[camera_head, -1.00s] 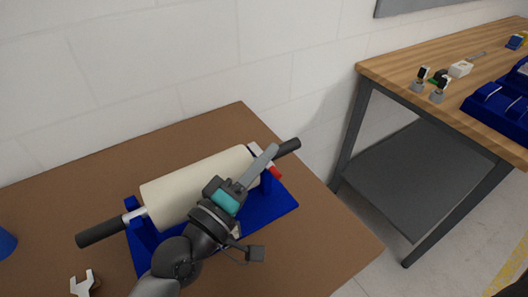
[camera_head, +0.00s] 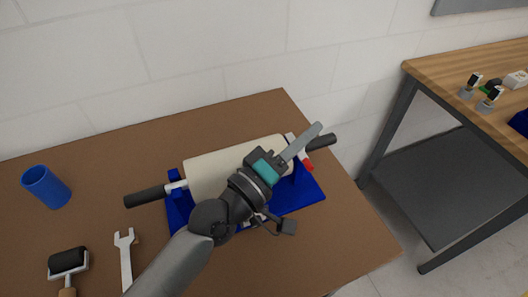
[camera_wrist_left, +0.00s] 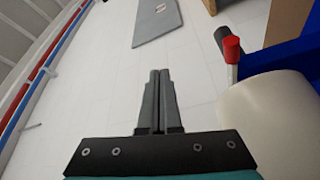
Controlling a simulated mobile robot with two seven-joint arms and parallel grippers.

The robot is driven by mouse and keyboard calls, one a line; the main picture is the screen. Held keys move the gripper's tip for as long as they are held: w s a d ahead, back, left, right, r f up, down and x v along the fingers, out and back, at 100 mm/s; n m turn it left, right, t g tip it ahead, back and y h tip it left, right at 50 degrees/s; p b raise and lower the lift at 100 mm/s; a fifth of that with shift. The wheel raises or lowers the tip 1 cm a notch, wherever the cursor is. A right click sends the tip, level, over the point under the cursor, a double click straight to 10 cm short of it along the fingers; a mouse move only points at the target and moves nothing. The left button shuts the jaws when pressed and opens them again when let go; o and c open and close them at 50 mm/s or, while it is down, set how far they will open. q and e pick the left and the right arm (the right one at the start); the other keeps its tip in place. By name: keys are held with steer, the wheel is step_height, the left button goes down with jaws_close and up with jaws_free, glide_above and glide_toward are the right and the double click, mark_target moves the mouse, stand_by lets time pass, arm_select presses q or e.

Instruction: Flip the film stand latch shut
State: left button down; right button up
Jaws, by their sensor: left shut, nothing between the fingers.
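The film stand is a blue base (camera_head: 311,195) holding a cream roll (camera_head: 215,170) on a bar with black handles. The red-tipped latch (camera_head: 308,165) is at the stand's right end; its white part lies partly behind my gripper. My left gripper (camera_head: 317,128) is shut and empty, its fingers pointing up and right past the roll's right end, overlapping the latch in the head view. In the left wrist view, the closed fingers (camera_wrist_left: 158,75) are left of the latch's red tip (camera_wrist_left: 232,48), with a visible gap in the picture. Whether the latch is fully open is unclear. My right gripper is out of view.
A blue cup (camera_head: 46,187), a wrench (camera_head: 124,260) and a black roller (camera_head: 68,262) are on the left of the brown table (camera_head: 340,245). A white wall stands behind. A second wooden table (camera_head: 460,70) stands at the right, across a gap.

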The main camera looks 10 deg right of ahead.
arm_select(q)
steer(key=s+a+f+b, duration=0.1)
steer(key=a+f+b, duration=0.2)
steer(key=a, duration=0.6)
steer(key=shift+s+f+b, duration=0.35)
steer(key=shift+s+b, duration=0.05)
steer(key=shift+b, duration=0.65)
steer(key=shift+s, duration=0.1)
